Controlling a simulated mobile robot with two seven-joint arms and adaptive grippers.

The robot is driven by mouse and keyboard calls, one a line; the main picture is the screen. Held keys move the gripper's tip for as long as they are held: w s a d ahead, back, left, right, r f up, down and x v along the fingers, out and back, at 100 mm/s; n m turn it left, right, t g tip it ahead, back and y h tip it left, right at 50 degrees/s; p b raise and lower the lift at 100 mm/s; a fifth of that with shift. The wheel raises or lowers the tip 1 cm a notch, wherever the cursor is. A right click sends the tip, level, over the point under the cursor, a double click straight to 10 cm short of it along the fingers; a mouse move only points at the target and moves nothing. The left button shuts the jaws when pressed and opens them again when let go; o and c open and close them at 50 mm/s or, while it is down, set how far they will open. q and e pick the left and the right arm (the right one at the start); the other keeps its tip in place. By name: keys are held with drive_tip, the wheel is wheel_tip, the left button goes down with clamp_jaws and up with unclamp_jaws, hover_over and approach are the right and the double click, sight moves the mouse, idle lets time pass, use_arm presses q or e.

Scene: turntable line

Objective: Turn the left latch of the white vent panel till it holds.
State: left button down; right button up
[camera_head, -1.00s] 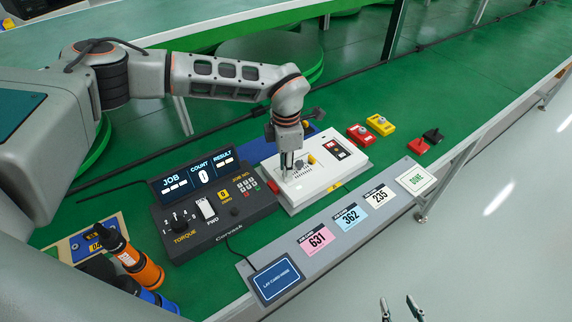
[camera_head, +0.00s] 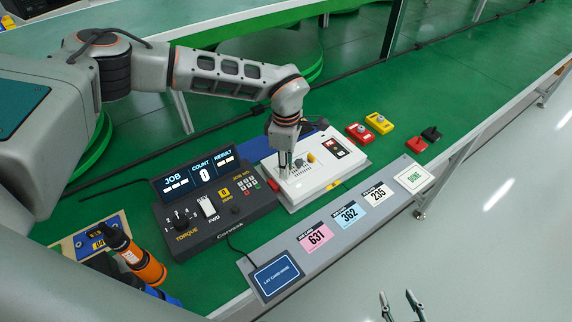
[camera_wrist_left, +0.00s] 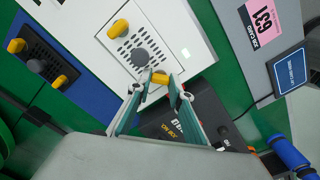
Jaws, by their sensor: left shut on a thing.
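The white vent panel (camera_head: 318,184) lies on the green line, and in the left wrist view (camera_wrist_left: 178,30) its slotted vent and grey knob (camera_wrist_left: 140,57) show. Its left latch (camera_wrist_left: 160,78) is yellow and sits between my left fingertips; in the head view the gripper covers it. The other yellow latch (camera_head: 311,158) is free and also shows in the left wrist view (camera_wrist_left: 118,29). My left gripper (camera_head: 284,173) points down at the panel's left part, shut on the left latch. My right gripper (camera_head: 401,307) is open and empty, low in the head view, off the line.
A black torque controller (camera_head: 212,213) stands close left of the panel. A grey card strip (camera_head: 330,232) runs along the front edge. Red and yellow button boxes (camera_head: 379,124) stand behind right. An orange-and-black tool (camera_head: 143,266) lies at the left. A blue board (camera_wrist_left: 75,105) lies behind the panel.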

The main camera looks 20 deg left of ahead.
use_arm(q)
drive_tip(key=c, duration=1.9)
unclamp_jaws()
drive_tip(key=shift+o, duration=0.6)
drive_tip(key=shift+w+r, duration=0.1)
drive_tip(key=shift+r, duration=0.45)
wheel_tip(320, 180, up, 11)
